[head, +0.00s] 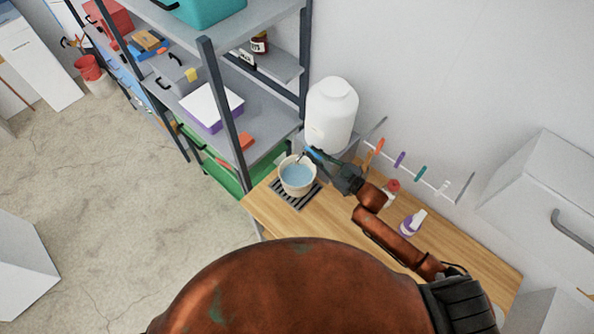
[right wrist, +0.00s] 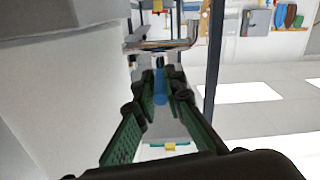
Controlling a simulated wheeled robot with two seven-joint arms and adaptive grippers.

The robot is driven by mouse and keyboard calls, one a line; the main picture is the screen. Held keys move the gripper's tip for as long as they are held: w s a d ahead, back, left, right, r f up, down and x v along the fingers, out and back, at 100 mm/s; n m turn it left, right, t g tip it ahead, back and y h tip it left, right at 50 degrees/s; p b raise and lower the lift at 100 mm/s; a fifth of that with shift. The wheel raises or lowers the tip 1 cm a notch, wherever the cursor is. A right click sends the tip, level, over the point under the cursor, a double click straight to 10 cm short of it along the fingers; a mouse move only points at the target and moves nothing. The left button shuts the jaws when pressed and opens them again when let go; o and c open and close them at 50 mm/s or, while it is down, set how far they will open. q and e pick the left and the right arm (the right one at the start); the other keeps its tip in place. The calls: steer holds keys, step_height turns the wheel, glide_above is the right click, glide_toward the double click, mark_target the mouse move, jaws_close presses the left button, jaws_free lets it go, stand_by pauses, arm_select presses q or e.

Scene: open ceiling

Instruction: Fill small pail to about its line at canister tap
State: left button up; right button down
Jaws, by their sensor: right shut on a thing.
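The white canister (head: 332,112) stands at the back of the wooden counter, against the wall. The small pail (head: 296,188) is cream, upright, below the canister's front on a dark slatted drip tray (head: 283,194). Blue liquid (head: 297,174) covers its inside; I cannot make out the line. My right gripper (head: 318,157) reaches in from the right beside the pail's rim and the tap. In the right wrist view its green fingers (right wrist: 161,97) are closed around the blue tap handle (right wrist: 160,88). The spout is mostly hidden in the head view. My left gripper is not in view.
A metal shelf unit (head: 222,95) with boxes stands left of the counter. A rail with coloured hooks (head: 420,172) runs along the wall. A purple-labelled bottle (head: 411,224) and a red-capped bottle (head: 391,191) stand near my right arm. The floor at left is open.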

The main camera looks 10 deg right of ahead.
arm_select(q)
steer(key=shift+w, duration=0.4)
arm_select(e)
steer(key=shift+s+a+m+t+h+p, duration=0.2)
steer(key=shift+m+t+h+p, duration=0.2)
steer(key=shift+m+h+p, duration=0.15)
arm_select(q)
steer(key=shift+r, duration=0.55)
arm_select(e)
steer(key=shift+w, duration=0.1)
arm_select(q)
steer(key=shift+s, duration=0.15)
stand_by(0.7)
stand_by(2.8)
arm_select(e)
steer(key=shift+w+d+f+n+g+y+b, duration=0.1)
steer(key=shift+d+n+g+y+b, duration=0.2)
steer(key=shift+n+y, duration=0.2)
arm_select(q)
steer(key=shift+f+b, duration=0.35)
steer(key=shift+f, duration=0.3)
arm_select(e)
steer(key=shift+n+g+y, duration=0.4)
steer(key=shift+n+y, duration=0.05)
steer(key=shift+w, duration=0.1)
